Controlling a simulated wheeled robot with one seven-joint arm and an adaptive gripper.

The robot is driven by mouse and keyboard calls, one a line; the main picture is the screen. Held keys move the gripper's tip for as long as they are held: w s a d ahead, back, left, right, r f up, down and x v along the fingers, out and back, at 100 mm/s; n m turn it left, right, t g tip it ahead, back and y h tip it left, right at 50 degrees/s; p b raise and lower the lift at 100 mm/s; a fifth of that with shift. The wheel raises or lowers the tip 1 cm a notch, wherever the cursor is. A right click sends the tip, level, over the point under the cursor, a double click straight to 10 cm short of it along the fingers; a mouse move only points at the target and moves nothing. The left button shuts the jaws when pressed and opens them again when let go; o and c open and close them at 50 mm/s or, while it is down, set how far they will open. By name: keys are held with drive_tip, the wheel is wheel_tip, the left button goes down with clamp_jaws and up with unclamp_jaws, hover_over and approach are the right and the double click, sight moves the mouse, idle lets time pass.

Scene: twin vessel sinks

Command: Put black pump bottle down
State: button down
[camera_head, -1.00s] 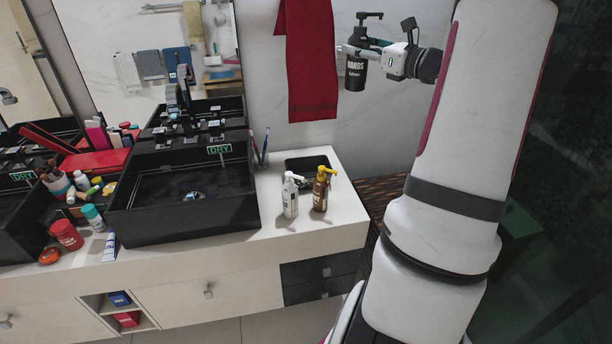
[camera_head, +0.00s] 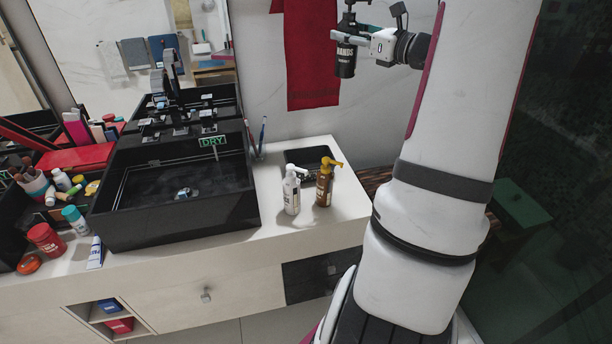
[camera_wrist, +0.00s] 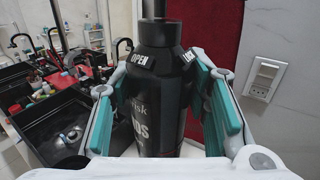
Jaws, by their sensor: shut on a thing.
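The black pump bottle (camera_head: 345,60) is upright, held high in front of the wall, above and behind the counter's right end. My gripper (camera_head: 347,38) is shut on it near its upper part. In the wrist view the bottle (camera_wrist: 158,95) stands between the two teal-padded fingers of my gripper (camera_wrist: 160,105). Its base is hidden in the wrist view. The white counter (camera_head: 245,245) lies below, well apart from the bottle.
A white pump bottle (camera_head: 291,190) and a brown pump bottle (camera_head: 324,183) stand on the counter near a dark tray (camera_head: 307,156). A black sink (camera_head: 180,225) is left of them. A red towel (camera_head: 312,70) hangs behind. The counter's front right corner is bare.

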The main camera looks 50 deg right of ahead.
drive_tip(key=shift+w+f+b, duration=2)
drive_tip(key=shift+f+b, duration=3.55)
drive_tip(key=shift+f, duration=1.1)
drive_tip(key=shift+w+f+b, duration=2.05)
drive_tip(key=shift+f+b, duration=3.45)
drive_tip(key=shift+f, duration=1.2)
drive_tip(key=shift+w+f+b, duration=2)
drive_tip(key=shift+f+b, duration=3.55)
drive_tip(key=shift+f, duration=1.1)
drive_tip(key=shift+f, duration=0.15)
drive_tip(key=c, duration=1.2)
unclamp_jaws()
drive_tip(key=p, duration=0.2)
approach(310, 149)
drive_tip(key=a+r, duration=0.1)
drive_tip(key=s+a+r, duration=0.1)
drive_tip(key=a, duration=0.1)
drive_tip(key=a+r, duration=0.1)
drive_tip(key=r, duration=0.1)
drive_tip(key=shift+s+a, duration=0.15)
drive_tip(key=shift+s, duration=0.15)
